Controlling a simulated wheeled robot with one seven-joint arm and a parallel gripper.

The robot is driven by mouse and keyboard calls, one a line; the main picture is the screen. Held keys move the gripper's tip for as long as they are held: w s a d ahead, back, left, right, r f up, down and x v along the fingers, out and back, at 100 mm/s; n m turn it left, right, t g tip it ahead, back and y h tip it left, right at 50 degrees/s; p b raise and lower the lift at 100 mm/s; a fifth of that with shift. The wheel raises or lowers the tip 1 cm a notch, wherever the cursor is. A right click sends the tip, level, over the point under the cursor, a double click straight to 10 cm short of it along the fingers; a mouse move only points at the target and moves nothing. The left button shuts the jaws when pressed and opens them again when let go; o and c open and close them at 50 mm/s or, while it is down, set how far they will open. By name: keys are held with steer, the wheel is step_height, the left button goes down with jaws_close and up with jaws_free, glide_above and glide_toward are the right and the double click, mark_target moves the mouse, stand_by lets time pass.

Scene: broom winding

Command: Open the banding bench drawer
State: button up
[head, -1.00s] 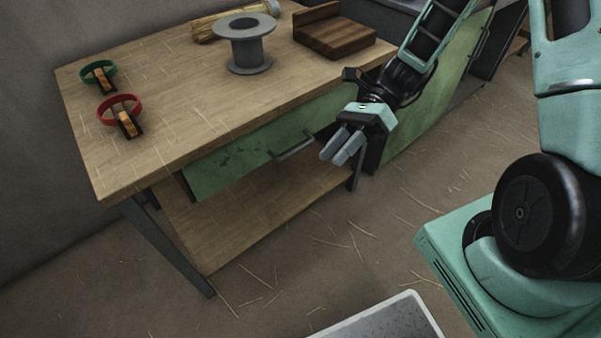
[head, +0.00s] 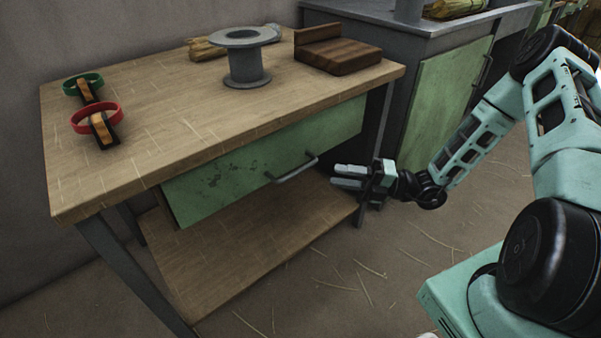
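The banding bench (head: 150,135) has a wooden top and a lower shelf. Its drawer (head: 225,180) is a worn green front just under the top and looks shut. A grey bar handle (head: 294,169) sticks out from the right half of the drawer front. My gripper (head: 342,177) is to the right of the handle, apart from it, near the bench's right front leg. Its two grey fingers point left, toward the handle, with a narrow gap between them. It holds nothing.
On the bench top are a grey spool (head: 247,62), a wooden block (head: 338,56), a straw bundle (head: 210,47), and green (head: 83,84) and red (head: 97,118) bands on holders. A green-doored cabinet (head: 440,95) stands behind right. The straw-strewn floor before the bench is clear.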

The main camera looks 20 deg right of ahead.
mark_target(300, 170)
steer(key=b+x, duration=0.2)
steer(key=x, duration=0.8)
steer(key=shift+w+a, duration=0.1)
steer(key=shift+a, duration=0.1)
jaws_close()
